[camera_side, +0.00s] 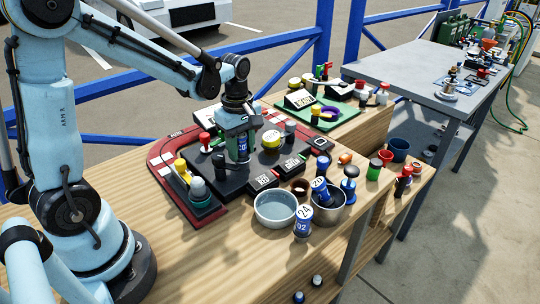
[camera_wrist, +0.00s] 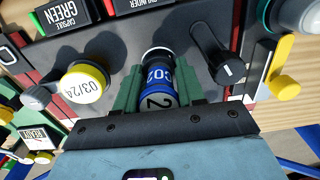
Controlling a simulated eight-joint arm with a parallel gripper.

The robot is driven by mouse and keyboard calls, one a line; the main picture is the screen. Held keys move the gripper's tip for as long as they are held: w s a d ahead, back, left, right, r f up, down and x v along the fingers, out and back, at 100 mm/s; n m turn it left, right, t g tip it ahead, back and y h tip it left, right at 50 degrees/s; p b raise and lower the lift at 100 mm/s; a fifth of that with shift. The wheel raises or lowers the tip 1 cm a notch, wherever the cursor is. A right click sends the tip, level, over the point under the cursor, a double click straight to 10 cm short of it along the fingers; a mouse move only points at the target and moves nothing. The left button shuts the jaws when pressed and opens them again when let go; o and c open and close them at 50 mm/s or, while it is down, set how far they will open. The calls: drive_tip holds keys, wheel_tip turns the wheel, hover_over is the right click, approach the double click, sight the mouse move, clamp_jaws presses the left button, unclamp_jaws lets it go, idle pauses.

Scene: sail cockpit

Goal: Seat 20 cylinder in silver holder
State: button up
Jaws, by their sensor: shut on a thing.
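My gripper (camera_side: 239,141) is over the black panel (camera_side: 216,177), its green fingers shut on an upright blue cylinder (camera_side: 242,149). In the wrist view the fingers (camera_wrist: 158,96) grip the cylinder (camera_wrist: 157,78) from both sides. It shows a CO2 label, a black band, a silvery far end and a "2"; the rest of its number is hidden. I cannot tell whether its base touches the panel. Another blue cylinder marked 20 (camera_side: 320,187) leans in a silver bowl (camera_side: 331,213) at the bench front. A blue cylinder marked 24 (camera_side: 303,222) stands beside that bowl.
A pale bowl (camera_side: 275,209) stands left of the silver bowl. A black knob (camera_wrist: 229,69) and a round yellow piece marked 03/24 (camera_wrist: 83,84) flank the held cylinder. A green tray (camera_side: 318,118) lies behind.

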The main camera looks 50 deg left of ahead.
sight(240, 136)
drive_tip(key=shift+f, duration=0.1)
drive_tip(key=o, duration=0.8)
drive_tip(key=shift+r, duration=5.55)
drive_tip(key=shift+s+d+m, duration=0.25)
drive_tip(key=shift+d+m, duration=0.05)
drive_tip(key=shift+m, duration=0.3)
drive_tip(key=s+d+f+m+t, duration=0.1)
drive_tip(key=s+d+m+t, duration=0.1)
drive_tip(key=m, duration=0.3)
drive_tip(key=s+d+f+m+t, duration=0.1)
drive_tip(key=s+d+m+t, duration=0.1)
drive_tip(key=m, duration=0.4)
drive_tip(key=s+d+f+m+t, duration=0.1)
drive_tip(key=s+d+m+t, duration=0.1)
drive_tip(key=m, duration=0.3)
drive_tip(key=shift+d+m+t, duration=0.3)
drive_tip(key=shift+t, duration=0.3)
